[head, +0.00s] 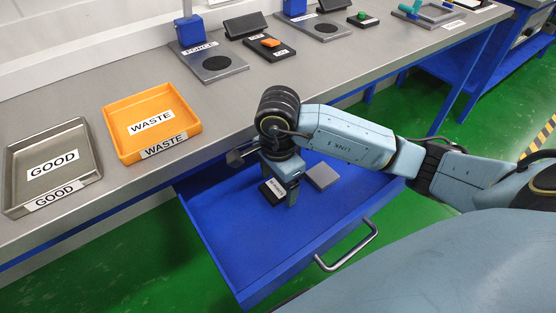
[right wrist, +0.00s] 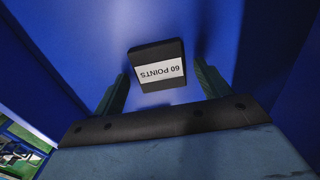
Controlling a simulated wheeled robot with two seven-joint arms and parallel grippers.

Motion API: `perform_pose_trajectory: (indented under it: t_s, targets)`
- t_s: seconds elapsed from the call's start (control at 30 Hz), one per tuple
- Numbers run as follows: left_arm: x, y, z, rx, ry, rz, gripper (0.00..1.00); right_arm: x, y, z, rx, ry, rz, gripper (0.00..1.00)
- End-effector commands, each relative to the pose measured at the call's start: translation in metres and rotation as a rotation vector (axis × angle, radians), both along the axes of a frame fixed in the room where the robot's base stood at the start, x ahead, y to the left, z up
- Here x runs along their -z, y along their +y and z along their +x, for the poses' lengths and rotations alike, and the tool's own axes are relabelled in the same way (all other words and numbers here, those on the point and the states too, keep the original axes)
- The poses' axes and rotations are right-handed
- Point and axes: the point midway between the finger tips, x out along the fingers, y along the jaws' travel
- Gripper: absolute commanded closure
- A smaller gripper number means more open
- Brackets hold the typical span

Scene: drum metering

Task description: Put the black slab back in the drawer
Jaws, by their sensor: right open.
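My left gripper is not in view.
A grey block (head: 321,177) lies in the drawer just right of my gripper. The drawer handle (head: 348,248) is at its front. On the bench (head: 225,120) above stand the GOOD tray (head: 85,150), the orange WASTE tray (head: 185,103) and the FORCE station (head: 217,65). The drawer's front part is clear.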

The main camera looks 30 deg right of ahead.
Motion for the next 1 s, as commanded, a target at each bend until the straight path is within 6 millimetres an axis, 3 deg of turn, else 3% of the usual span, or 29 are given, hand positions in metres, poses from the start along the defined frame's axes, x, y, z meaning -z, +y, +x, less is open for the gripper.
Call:
perform_pose_trajectory:
  t_s: [0.53, 0.7, 1.0]
  targets:
    - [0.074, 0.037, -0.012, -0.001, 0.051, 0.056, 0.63, -0.102, 0.000, 0.001, 0.000, -0.004, -0.001, 0.24]
    - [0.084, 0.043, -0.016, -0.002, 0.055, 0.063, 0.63, -0.117, 0.000, 0.000, -0.001, -0.002, -0.001, 0.24]
    - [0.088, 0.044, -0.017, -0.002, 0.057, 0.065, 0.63, -0.120, 0.000, 0.000, 0.000, 0.000, 0.000, 0.24]
